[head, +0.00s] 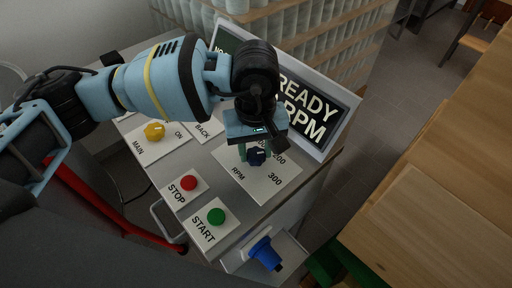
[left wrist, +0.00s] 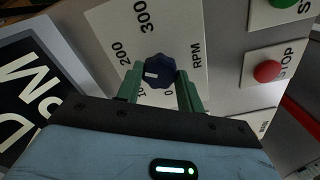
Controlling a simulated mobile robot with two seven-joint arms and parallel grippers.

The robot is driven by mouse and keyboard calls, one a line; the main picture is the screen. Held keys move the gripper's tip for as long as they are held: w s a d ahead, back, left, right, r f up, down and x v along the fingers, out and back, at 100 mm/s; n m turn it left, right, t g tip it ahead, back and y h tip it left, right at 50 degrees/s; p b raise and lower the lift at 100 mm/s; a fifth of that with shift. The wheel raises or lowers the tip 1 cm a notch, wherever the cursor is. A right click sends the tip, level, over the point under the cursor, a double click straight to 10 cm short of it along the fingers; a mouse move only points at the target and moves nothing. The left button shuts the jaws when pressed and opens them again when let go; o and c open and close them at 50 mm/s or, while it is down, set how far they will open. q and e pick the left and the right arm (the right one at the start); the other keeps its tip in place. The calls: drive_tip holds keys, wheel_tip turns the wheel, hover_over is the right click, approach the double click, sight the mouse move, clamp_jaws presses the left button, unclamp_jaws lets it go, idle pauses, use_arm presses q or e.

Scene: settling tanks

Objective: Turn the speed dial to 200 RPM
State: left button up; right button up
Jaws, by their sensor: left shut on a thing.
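The speed dial is a dark blue knob (head: 257,157) on a white plate (head: 284,184) marked RPM, 200 and 300. My left gripper (head: 257,153) reaches down over it from above and is shut on it. The left wrist view shows the dial (left wrist: 159,70) between the two green fingers (left wrist: 157,85). Its white mark points left and slightly down there, between the 100 and 200 labels. A screen (head: 318,115) behind reads READY and RPM; my arm hides its number. My right gripper is not in view.
A red STOP button (head: 188,183), a green START button (head: 216,216) and a yellow MAIN knob (head: 154,131) sit left of the dial plate. A blue handle or plug (head: 265,253) is at the panel's front. A wooden table (head: 440,215) stands to the right.

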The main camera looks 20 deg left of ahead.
sight(256, 154)
use_arm(q)
drive_tip(key=shift+r, duration=0.1)
idle(0.3)
drive_tip(key=o, duration=1)
drive_tip(key=shift+r, duration=3.9)
